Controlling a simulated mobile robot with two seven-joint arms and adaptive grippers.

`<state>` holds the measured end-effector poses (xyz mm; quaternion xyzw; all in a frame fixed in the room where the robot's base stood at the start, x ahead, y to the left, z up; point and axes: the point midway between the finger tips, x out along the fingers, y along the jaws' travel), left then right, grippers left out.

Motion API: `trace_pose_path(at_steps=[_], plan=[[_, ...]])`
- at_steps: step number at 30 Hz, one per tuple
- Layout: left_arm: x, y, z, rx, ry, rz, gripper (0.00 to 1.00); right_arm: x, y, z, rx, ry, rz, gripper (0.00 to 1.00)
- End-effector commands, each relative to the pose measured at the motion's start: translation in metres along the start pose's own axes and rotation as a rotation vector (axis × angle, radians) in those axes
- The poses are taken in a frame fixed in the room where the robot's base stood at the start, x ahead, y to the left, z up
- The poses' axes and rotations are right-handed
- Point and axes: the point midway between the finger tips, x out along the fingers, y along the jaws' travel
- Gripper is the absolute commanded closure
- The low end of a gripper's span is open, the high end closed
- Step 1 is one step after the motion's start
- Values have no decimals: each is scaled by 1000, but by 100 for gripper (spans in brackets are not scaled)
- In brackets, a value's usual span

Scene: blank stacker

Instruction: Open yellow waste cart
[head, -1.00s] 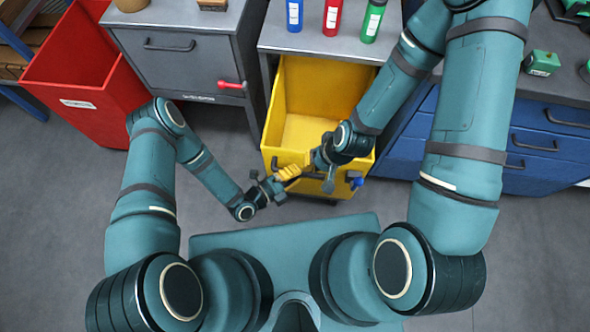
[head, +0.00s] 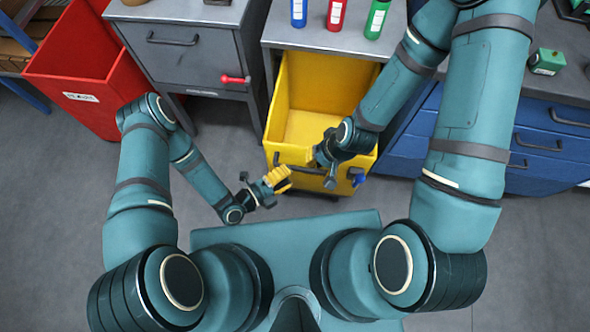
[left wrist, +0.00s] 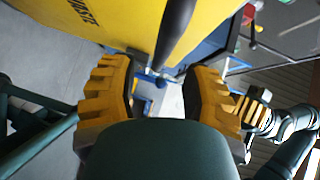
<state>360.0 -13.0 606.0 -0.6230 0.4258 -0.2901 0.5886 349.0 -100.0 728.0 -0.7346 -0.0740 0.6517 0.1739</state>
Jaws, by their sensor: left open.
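The yellow waste cart (head: 300,95) stands partly out from under the grey bench in the head view, its empty inside showing. A dark handle bar (head: 292,164) runs across its front. The left wrist view shows its yellow panel (left wrist: 110,22) with lettering and the dark bar (left wrist: 174,32) beyond my fingers. My left gripper (head: 284,179) is open and empty, just in front of the cart's lower left front. Its yellow fingers stand apart in the left wrist view (left wrist: 158,98). My right gripper (head: 322,168) is at the cart's front, hiding part of the bar; its finger gap is unclear.
A red bin (head: 85,65) stands at the left beside a grey cabinet (head: 185,55) with a red handle. Bottles stand on the bench (head: 330,38) above the cart. Blue drawers (head: 545,145) are at the right. The floor (head: 60,230) at the left is clear.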

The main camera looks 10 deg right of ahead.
Motion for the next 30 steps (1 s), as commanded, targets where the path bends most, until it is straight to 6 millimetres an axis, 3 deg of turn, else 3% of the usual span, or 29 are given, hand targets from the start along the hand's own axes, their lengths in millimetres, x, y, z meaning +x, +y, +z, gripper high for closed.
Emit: trace_pose_path(at_steps=[6,12,30], plan=[[-45,0,0,-2,-1,2,52,0,0,0,0,0,0,100],[-70,0,-1,-2,0,1,52,0,0,0,0,0,0,100],[-77,0,-1,-1,2,1,52,0,0,0,0,0,0,100]])
